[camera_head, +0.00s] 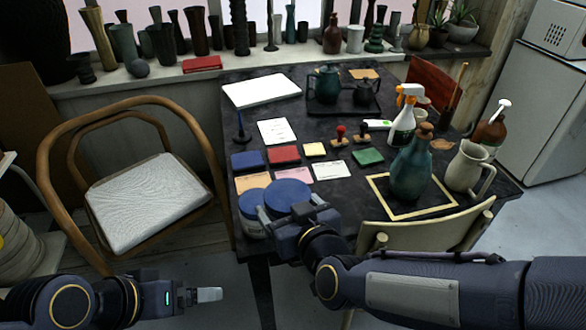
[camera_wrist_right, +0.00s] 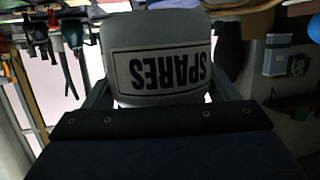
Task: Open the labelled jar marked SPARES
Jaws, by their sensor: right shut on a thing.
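The jar marked SPARES shows in the right wrist view (camera_wrist_right: 158,72) as a grey-white body with a black-framed label, upside down in that picture. In the head view, a round blue lid (camera_head: 289,191) shows at my right gripper (camera_head: 291,214), near the table's front left corner. My right gripper is shut with its fingers on either side of the jar. Its body hides the lower part of the wrist picture and the jar's side in the head view. My left gripper (camera_head: 207,294) is low at the left, away from the table, seen side-on; its opening is unclear.
Another blue-lidded jar (camera_head: 252,212) stands close beside it on the left. Ink pads, cards and stamps lie behind on the dark table (camera_head: 212,110). A teal bottle (camera_head: 410,170), a pale jug (camera_head: 469,167) and a chair back (camera_head: 425,232) are at the right.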

